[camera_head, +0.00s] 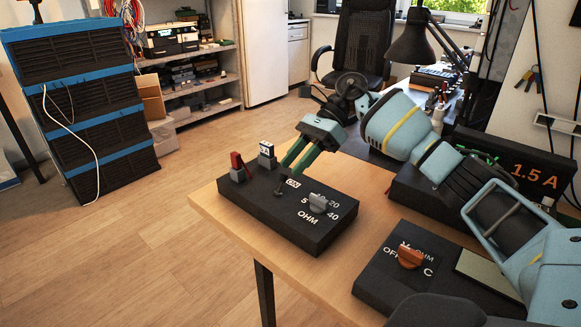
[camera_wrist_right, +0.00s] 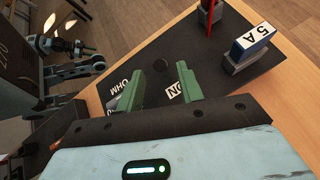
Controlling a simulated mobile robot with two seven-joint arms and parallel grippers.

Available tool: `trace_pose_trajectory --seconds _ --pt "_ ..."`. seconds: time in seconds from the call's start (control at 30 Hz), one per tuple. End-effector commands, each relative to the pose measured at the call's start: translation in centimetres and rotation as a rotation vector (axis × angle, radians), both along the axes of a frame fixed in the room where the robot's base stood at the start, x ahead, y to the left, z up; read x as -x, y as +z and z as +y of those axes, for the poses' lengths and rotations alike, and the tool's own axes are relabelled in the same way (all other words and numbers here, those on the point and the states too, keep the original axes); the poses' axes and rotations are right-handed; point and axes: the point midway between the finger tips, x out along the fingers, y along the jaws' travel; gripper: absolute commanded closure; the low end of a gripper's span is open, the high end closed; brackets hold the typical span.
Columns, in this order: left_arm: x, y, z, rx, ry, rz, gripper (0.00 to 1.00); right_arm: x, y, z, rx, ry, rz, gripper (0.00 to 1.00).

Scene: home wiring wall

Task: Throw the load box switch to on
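The load box (camera_head: 285,228) is a black box on the wooden table, with an OHM dial and a grey knob (camera_head: 318,201). A small white ON label (camera_head: 293,183) is on its top, and it also shows in the wrist view (camera_wrist_right: 175,90). A small dark switch lever (camera_head: 279,192) stands beside the label. In the wrist view a dark round spot (camera_wrist_right: 161,67), perhaps its tip, lies between the fingers. My right gripper (camera_head: 293,167) is open and empty, its green fingers (camera_wrist_right: 160,88) pointing down just above the ON label. My left gripper is out of view.
A red lever (camera_head: 238,167) and a white 5 A block (camera_head: 266,153) stand at the box's far left edge. A second black box with an orange knob (camera_head: 411,257) is to the right. Behind it is a unit reading 1.5 A (camera_head: 535,177). Bare tabletop lies between the boxes.

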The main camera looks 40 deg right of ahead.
Motion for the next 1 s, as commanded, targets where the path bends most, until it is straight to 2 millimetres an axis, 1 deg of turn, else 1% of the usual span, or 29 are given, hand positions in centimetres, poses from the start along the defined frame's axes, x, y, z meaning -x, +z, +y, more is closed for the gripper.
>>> trace_pose_trajectory --seconds 0.03,0.2,0.37,0.5,0.73,1.0 --pt "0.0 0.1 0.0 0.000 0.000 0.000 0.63 0.1 0.7 -0.7 0.000 -0.002 -0.003 0.63" --pt "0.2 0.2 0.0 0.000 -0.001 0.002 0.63 0.3 2.3 -2.8 -0.001 -0.003 -0.002 0.63" --pt "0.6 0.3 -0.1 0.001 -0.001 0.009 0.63 0.5 3.1 -4.0 -0.001 -0.002 -0.002 0.63" --pt "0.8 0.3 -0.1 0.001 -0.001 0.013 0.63 0.6 3.3 -4.3 -0.001 0.000 0.000 0.63" --pt "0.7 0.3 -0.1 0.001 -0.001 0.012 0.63 0.6 3.3 -4.3 0.000 0.000 0.000 0.63" --pt "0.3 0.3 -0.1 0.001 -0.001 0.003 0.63 0.6 3.2 -4.2 0.000 0.000 0.000 0.63"
